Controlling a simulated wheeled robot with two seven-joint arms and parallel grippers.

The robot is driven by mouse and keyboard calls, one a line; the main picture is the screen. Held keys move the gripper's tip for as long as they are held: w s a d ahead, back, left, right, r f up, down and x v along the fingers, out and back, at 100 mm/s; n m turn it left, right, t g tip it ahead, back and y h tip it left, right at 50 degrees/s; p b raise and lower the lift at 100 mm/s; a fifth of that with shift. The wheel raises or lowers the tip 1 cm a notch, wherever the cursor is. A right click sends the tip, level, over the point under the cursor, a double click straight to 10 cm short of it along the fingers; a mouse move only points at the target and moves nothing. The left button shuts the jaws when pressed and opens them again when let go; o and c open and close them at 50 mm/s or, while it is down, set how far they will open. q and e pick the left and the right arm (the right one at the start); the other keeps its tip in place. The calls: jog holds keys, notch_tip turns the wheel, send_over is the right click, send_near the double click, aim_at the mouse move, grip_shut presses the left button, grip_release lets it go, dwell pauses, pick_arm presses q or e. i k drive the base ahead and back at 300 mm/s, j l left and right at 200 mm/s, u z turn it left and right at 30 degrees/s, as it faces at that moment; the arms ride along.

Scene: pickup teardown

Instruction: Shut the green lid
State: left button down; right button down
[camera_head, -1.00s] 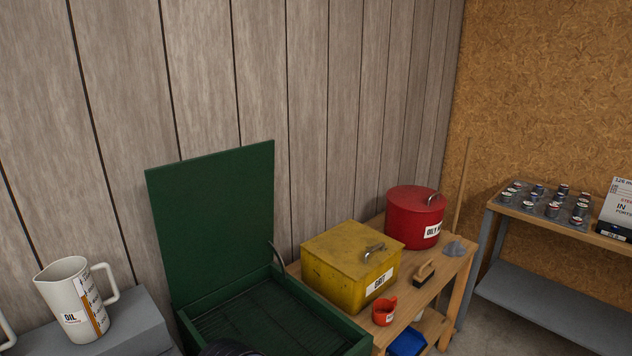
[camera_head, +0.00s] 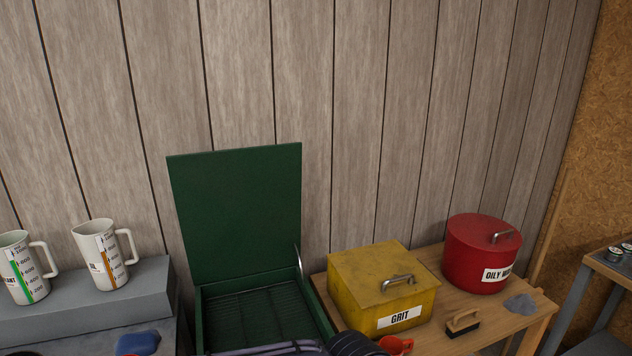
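The green lid (camera_head: 240,212) stands upright and open at the back of a green bin (camera_head: 318,316), against the wood-panelled wall. A metal stay (camera_head: 298,262) shows at the lid's right side. Inside the bin is a dark slatted tray or grate (camera_head: 247,314). Dark, ribbed parts that look like my own arm show at the bottom edge, in front of the bin. Neither of my grippers can be made out in the view.
Right of the bin, a wooden bench (camera_head: 533,312) holds a yellow GRIT box (camera_head: 372,284), a red lidded can (camera_head: 478,254), a brush (camera_head: 462,322), a grey rag (camera_head: 519,303) and a red cup (camera_head: 396,345). Left, a grey step (camera_head: 150,290) holds two jugs (camera_head: 104,256) (camera_head: 22,268). A blue cloth (camera_head: 138,343) lies below.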

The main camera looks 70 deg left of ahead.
aim_at(238, 211)
jog(key=i+u, duration=0.2)
jog(key=u, duration=0.15)
jog(key=i+u, duration=0.2)
jog(key=u, duration=0.15)
jog(key=i+l+u, duration=0.15)
jog(key=u, duration=0.2)
